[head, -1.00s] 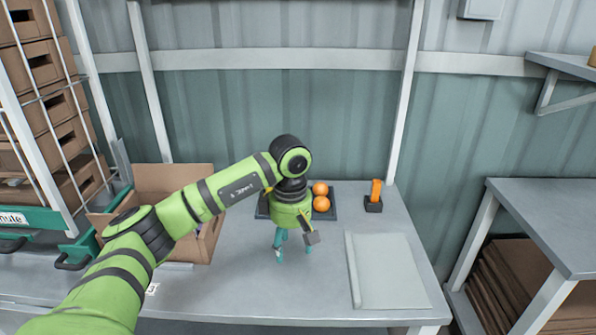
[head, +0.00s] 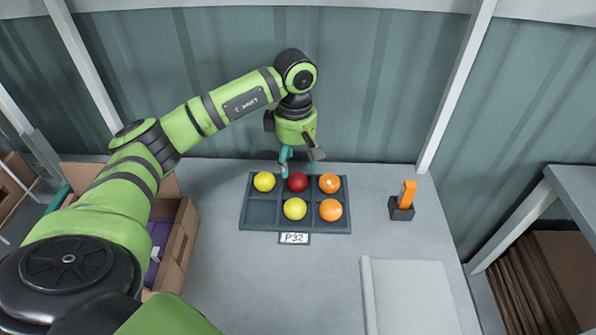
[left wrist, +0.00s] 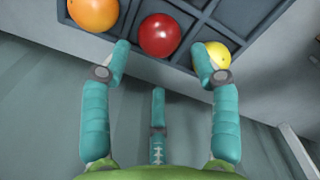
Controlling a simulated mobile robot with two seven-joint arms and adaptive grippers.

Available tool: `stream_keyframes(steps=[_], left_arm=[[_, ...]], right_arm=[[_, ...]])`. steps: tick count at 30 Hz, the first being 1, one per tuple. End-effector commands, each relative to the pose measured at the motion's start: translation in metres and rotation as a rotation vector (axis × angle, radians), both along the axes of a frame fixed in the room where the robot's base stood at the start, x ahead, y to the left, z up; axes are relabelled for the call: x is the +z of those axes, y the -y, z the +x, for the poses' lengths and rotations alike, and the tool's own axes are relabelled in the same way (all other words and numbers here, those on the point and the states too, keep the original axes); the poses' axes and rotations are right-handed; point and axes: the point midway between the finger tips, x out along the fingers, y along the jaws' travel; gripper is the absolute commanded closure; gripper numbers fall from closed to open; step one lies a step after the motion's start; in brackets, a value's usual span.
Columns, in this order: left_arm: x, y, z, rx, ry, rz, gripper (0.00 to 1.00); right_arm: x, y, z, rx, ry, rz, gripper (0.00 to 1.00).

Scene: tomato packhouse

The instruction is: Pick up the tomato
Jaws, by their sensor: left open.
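A dark divided tray (head: 262,213) stands on the bench and holds several round tomatoes. The red tomato (head: 297,182) is in the back middle compartment, between a yellow one (head: 264,181) and an orange one (head: 329,184). Another yellow one (head: 295,209) and another orange one (head: 331,210) are in the front row; the front left compartment is empty. My left gripper (head: 299,160) is open and empty, just behind the red tomato. In the left wrist view, its teal fingers (left wrist: 160,66) are spread, with the red tomato (left wrist: 160,36) beyond the fingertips. My right gripper is not in view.
A label reading P32 (head: 294,238) is at the tray's front edge. An open cardboard box (head: 185,238) stands to the left. An orange-handled tool in a black holder (head: 402,205) and a pale board (head: 411,295) are to the right. The wall is close behind the bench.

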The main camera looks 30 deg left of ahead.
Motion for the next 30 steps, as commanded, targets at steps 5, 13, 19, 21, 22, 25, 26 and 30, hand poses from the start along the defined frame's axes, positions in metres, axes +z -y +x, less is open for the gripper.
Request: stream_keyframes(steps=[5, 13, 19, 21, 22, 25, 26, 30], left_arm=[[-0.021, 0.004, -0.002, -0.002, -0.005, -0.002, 0.38], [-0.054, 0.006, -0.002, -0.001, 0.0, -0.001, 0.38], [-0.055, 0.005, -0.002, -0.001, 0.001, 0.0, 0.38], [-0.055, 0.005, -0.002, -0.001, 0.001, 0.0, 0.5], [-0.055, 0.005, -0.002, 0.0, 0.001, 0.0, 0.6], [-0.055, 0.005, -0.002, 0.0, 0.001, 0.0, 0.67], [-0.055, 0.005, -0.002, 0.0, 0.001, 0.0, 0.67], [-0.055, 0.005, -0.002, 0.0, 0.001, 0.0, 0.67]], right_arm=[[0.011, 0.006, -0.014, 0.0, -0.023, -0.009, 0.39], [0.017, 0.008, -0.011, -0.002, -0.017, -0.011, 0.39], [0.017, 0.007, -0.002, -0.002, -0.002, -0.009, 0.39], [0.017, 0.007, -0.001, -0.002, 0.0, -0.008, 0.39], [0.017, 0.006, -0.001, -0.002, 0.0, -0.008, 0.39], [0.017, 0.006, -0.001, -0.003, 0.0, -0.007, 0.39], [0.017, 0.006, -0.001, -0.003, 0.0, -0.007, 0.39], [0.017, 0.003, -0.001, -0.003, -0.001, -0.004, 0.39]])
